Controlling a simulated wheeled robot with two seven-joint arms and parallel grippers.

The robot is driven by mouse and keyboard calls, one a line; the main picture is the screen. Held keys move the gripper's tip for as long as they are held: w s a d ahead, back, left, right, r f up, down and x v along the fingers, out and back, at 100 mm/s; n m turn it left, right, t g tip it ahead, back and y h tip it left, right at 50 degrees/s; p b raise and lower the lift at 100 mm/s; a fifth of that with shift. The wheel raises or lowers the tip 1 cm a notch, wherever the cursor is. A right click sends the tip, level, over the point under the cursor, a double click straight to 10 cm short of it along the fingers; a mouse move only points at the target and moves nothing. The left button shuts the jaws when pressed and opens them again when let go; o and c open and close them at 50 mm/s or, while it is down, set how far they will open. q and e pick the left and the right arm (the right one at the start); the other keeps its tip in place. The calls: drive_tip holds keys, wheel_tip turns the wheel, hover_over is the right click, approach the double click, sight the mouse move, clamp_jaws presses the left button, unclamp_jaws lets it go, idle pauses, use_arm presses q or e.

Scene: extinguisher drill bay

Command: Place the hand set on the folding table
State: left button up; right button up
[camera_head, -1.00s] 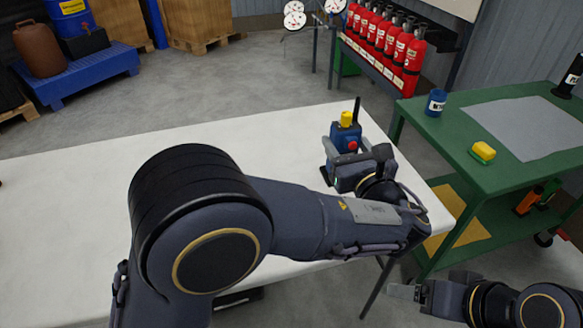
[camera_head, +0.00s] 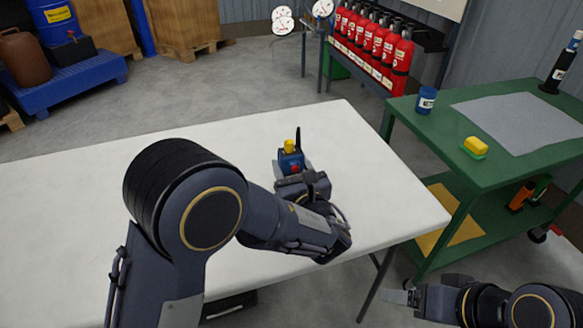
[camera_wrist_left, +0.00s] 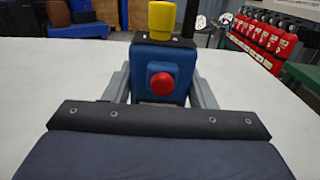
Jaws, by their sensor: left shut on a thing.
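The hand set (camera_head: 290,159) is a blue handheld unit with a yellow knob, a red button and a black antenna. My left gripper (camera_head: 290,174) is shut on it, over the right half of the white folding table (camera_head: 90,205). In the left wrist view the hand set (camera_wrist_left: 162,72) stands upright between the two grey fingers (camera_wrist_left: 160,90). Its lower end is hidden behind the gripper, so I cannot tell whether it touches the table. My right gripper (camera_head: 399,297) is off the table at lower right; its jaw opening is unclear.
A green cart (camera_head: 420,115) at right carries a blue can (camera_head: 426,100), a yellow sponge (camera_head: 475,147) and a grey mat (camera_head: 520,120). Red extinguishers (camera_head: 375,42) stand on a rack behind. The table's left part is clear.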

use_arm(q)
drive_tip(key=shift+r, duration=0.15)
drive_tip(key=shift+f, duration=0.25)
drive_tip(key=o, duration=1.4)
drive_tip(key=shift+r, duration=0.25)
drive_tip(key=v, duration=1.2)
drive_tip(key=shift+s+f, duration=0.1)
drive_tip(key=shift+s, duration=0.05)
